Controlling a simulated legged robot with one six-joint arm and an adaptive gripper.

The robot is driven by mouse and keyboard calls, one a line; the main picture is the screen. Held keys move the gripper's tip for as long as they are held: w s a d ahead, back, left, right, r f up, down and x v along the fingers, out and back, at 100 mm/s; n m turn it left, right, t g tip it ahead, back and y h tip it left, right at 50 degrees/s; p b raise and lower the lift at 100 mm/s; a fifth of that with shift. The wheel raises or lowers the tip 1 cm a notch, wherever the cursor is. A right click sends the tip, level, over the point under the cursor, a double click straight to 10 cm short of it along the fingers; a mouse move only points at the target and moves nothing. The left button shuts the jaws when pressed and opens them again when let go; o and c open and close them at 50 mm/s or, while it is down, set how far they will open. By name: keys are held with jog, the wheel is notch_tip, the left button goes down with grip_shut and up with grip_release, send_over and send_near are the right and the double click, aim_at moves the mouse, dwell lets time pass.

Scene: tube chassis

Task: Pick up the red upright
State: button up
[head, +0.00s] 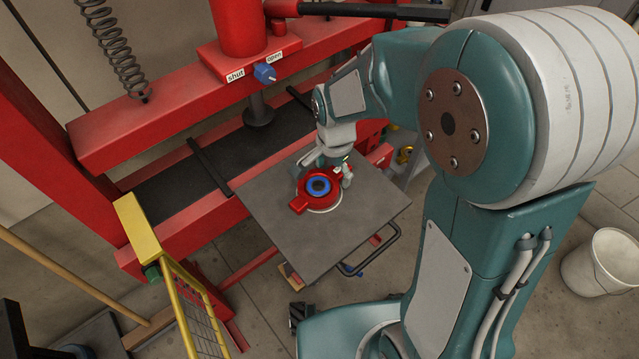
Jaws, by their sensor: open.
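A red, roughly round part (300,203) with a blue ring (318,186) around a dark centre lies on the grey square table top (265,195). A pale rim shows under its near edge. My gripper (328,168) is open at the far side of this part, with its fingers spread close above or beside it. I cannot tell whether they touch it. No separate loose upright can be made out on the table. The red press frame has a thick red post (45,165) at the left. My wrist partly hides the far edge of the table.
The red press (165,115) with its dark bed (170,190) stands behind the table. A blue knob (265,73) sits between "shut" and "open" labels. A yellow mesh guard (185,290) is at the lower left, a white bucket (600,262) at the right.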

jog(key=shift+d, duration=0.2)
grip_shut()
